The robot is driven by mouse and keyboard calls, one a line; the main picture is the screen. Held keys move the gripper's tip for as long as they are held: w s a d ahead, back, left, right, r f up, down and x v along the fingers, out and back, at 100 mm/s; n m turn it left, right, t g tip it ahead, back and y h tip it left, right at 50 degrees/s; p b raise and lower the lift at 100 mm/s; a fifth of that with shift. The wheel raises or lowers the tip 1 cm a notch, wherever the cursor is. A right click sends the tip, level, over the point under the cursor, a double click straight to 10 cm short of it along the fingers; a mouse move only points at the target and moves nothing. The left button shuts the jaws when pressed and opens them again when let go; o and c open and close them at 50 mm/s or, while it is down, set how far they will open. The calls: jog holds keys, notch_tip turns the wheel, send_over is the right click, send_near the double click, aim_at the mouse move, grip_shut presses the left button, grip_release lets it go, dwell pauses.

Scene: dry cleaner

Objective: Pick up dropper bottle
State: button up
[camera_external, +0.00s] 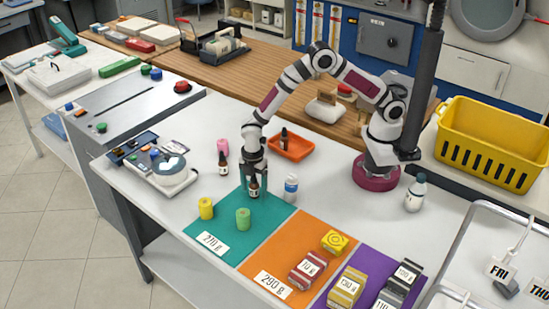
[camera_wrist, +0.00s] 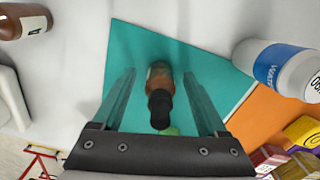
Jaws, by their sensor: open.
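A brown dropper bottle with a black top (camera_external: 254,188) stands on the teal mat (camera_external: 215,228), near its back corner. In the wrist view the bottle (camera_wrist: 160,78) is between my two fingers, with a gap on each side. My gripper (camera_external: 254,172) is open and points down over the bottle. A second small brown bottle (camera_external: 223,164) stands behind and left, and shows at the upper left of the wrist view (camera_wrist: 22,20). A third dark bottle (camera_external: 284,139) is in the orange tray (camera_external: 301,154).
A white bottle with a blue label (camera_external: 291,188) stands close right of my gripper, beside the mat. Green (camera_external: 243,219) and yellow (camera_external: 206,208) cylinders stand in front. Labelled weights (camera_external: 307,271) occupy the orange and purple mats. A scale (camera_external: 174,172) is at left.

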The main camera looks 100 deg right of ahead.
grip_shut()
jog(key=shift+r, duration=0.15)
